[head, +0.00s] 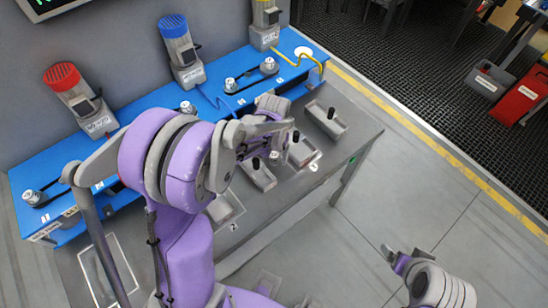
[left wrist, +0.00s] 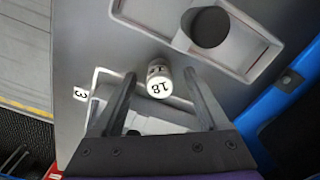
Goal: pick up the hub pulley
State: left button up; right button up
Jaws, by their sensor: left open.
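A small silver cylinder with a white end marked 18 (left wrist: 159,86) shows in the left wrist view. It may be the hub pulley, but I cannot tell for sure. My left gripper (left wrist: 160,74) is open, with one finger on each side of this cylinder and no clear grip on it. In the head view the left gripper (head: 277,140) is over the grey bench between two trays, its fingertips partly hidden by the arm. My right gripper (head: 402,260) is at the lower right above the floor, away from the bench; its jaw state is unclear.
A grey tray with a black peg (left wrist: 235,50) lies beside the cylinder. Another tray (head: 334,128) with a black peg is near the bench's right end. A blue shelf (head: 150,105) with red, blue and yellow-topped devices runs behind. Floor right of the bench is open.

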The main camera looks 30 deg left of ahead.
pick_arm(q)
grip_shut()
dwell(0.3)
jog(key=shift+r, duration=0.1)
